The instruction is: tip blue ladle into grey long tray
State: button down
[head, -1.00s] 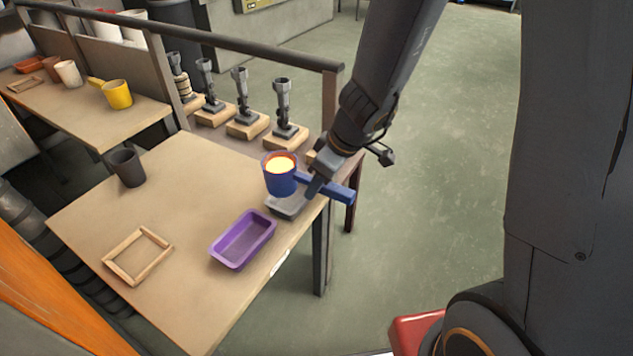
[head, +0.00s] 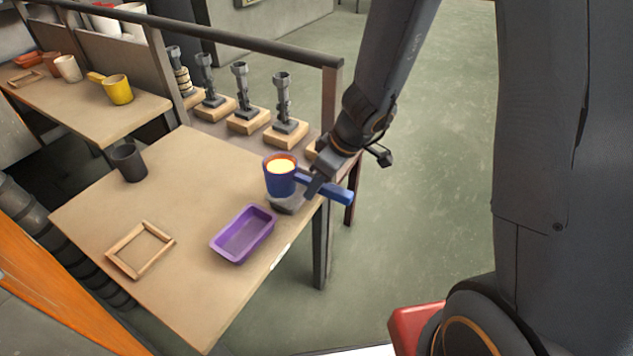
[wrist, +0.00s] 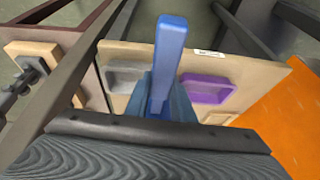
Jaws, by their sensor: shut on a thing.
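The blue ladle (head: 281,181) is a cup with a straight side handle (head: 335,192). It is upright and holds a glowing orange-yellow melt (head: 281,166). My gripper (head: 313,184) is shut on the ladle's handle. The handle also shows large in the wrist view (wrist: 169,50), where the cup cannot be made out. The grey long tray (head: 287,207) lies on the table's right edge, below the ladle and partly hidden by it. In the wrist view the grey tray (wrist: 125,78) is left of the handle. Its inside is hardly visible in the head view.
A purple tray (head: 244,235) lies close in front of the grey one. A dark cup (head: 129,163) and a wooden frame (head: 141,250) stand farther left on the table (head: 195,185). A rail (head: 230,40) and several clamp stands (head: 283,105) line the back. The table's middle is clear.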

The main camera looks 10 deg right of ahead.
jog(key=shift+r+g+y+p, duration=0.1)
jog(key=shift+g+y+p, duration=0.35)
jog(key=shift+p, duration=1.3)
jog(key=shift+s, duration=0.1)
jog(key=shift+s+m+g+y+p, duration=0.1)
jog(key=shift+m+g+y+p, duration=0.2)
jog(key=shift+g+y+p, duration=0.2)
jog(key=shift+g, duration=0.35)
jog(key=shift+s+g+y+b, duration=0.1)
jog(key=shift+g+y+b, duration=0.3)
jog(key=shift+y, duration=0.05)
jog(key=shift+m+g+y+b, duration=0.5)
jog(key=shift+g+y+b, duration=0.5)
jog(key=shift+y+b, duration=0.15)
dwell(2.2)
jog(key=shift+h, duration=0.25)
